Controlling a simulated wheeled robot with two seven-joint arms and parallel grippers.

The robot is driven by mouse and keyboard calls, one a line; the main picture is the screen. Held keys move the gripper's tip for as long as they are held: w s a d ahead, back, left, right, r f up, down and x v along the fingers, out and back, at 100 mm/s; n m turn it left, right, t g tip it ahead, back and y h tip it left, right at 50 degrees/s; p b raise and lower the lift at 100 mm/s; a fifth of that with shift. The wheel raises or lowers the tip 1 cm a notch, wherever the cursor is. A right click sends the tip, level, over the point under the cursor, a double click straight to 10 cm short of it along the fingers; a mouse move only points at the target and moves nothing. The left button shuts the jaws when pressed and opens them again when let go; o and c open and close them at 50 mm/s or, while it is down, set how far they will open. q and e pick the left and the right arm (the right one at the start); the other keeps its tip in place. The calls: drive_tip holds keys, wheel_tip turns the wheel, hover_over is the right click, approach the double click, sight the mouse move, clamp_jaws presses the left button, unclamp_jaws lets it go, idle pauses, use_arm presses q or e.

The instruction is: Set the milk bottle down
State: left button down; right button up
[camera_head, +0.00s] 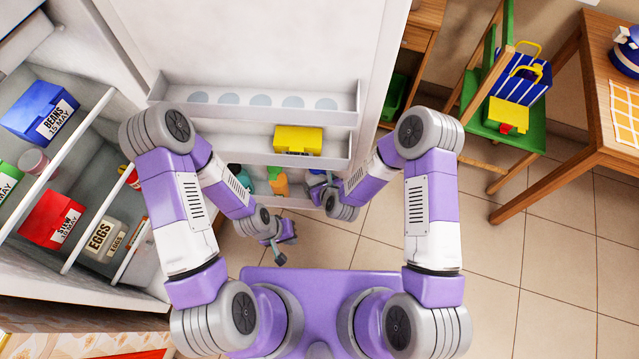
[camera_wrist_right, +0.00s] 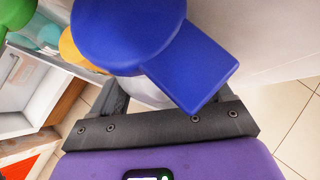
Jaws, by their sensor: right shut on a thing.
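The milk bottle (camera_wrist_right: 130,35) has a broad blue top and a whitish body, and it fills the upper middle of the right wrist view. My right gripper (camera_wrist_right: 155,105) is shut on it, and the blue top hides most of the body and the fingertips. In the head view my right gripper (camera_head: 325,187) is at the right end of the fridge door's lowest shelf (camera_head: 300,202), where the bottle is mostly hidden. I cannot tell whether the bottle touches the shelf. My left gripper (camera_head: 282,245) is low in front of the door, apart from the bottle; its jaws are unclear.
An orange container (camera_head: 279,183) and a teal one (camera_head: 246,178) stand on the lowest shelf, left of my right gripper. A yellow box (camera_head: 298,140) sits on the shelf above. The top door shelf (camera_head: 255,100) holds only round marks. The open fridge is at left.

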drive_tip(key=shift+d+f+b, duration=0.1)
drive_tip(key=shift+f+b, duration=0.2)
drive_tip(key=shift+f, duration=0.6)
drive_tip(key=o, duration=1.4)
drive_tip(key=shift+f, duration=0.1)
